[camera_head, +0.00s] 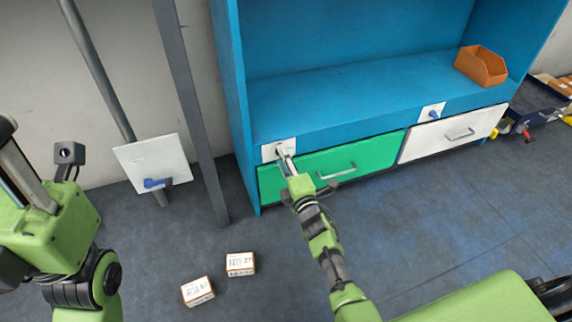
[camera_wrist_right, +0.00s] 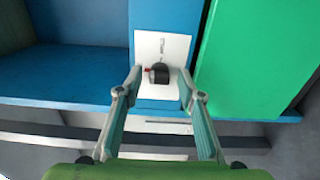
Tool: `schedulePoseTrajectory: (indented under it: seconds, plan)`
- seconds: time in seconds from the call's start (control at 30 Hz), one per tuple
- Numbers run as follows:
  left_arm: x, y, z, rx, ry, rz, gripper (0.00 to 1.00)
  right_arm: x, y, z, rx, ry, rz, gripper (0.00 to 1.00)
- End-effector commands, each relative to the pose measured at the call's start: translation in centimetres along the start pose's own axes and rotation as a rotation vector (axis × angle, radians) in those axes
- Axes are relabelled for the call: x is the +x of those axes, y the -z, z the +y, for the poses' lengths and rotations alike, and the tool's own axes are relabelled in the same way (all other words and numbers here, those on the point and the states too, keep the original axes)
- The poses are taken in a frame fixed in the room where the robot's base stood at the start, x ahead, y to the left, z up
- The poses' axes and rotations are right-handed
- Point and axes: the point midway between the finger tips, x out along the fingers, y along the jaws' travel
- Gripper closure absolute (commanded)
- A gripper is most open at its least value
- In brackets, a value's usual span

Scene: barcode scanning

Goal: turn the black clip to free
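The black clip (camera_wrist_right: 159,73) is a short dark knob with a red mark at its left side. It is mounted on a white plate (camera_wrist_right: 176,48) with small print, too small to read. In the head view the plate (camera_head: 267,152) sits on the blue cabinet's front edge above the green drawer, and my gripper mostly hides the clip. My right gripper (camera_wrist_right: 160,80) is open, its fingertips on either side of the clip with gaps visible. It also shows in the head view (camera_head: 284,152). My left gripper (camera_head: 25,178) is at the left edge, its fingers only partly visible.
The green drawer (camera_head: 345,160) and white drawer (camera_head: 425,140) are shut. A blue clip (camera_head: 434,115) is on another plate. An orange bin (camera_head: 481,66) stands on the shelf. Two small boxes (camera_head: 198,291) (camera_head: 240,264) lie on the floor. A white panel (camera_head: 150,158) with a blue handle stands left.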

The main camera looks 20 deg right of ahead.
Motion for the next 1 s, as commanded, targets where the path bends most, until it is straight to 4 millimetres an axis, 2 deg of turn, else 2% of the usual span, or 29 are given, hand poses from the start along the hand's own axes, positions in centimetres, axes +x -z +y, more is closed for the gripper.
schedulePoseTrajectory:
  seconds: [0.17,0.4,0.6,0.77,1.0]
  plan:
    - [0.1,0.1,0.0,-0.001,0.002,0.003,0.6,-2.1,0.0,-0.1,-0.001,0.002,0.001,0.65]
    - [0.2,0.2,0.0,-0.001,0.003,0.006,0.6,-7.2,0.0,-0.2,0.0,0.004,0.001,0.65]
    - [0.2,0.2,0.0,-0.001,0.004,0.006,0.6,-10.5,0.1,-0.2,0.0,0.003,0.001,0.65]
    - [0.2,0.2,0.0,-0.001,0.004,0.007,0.6,-11.7,0.1,-0.1,0.0,0.002,0.001,0.65]
    - [0.2,0.2,0.0,-0.001,0.003,0.007,0.6,-11.9,0.0,-0.1,0.0,0.001,0.001,0.65]
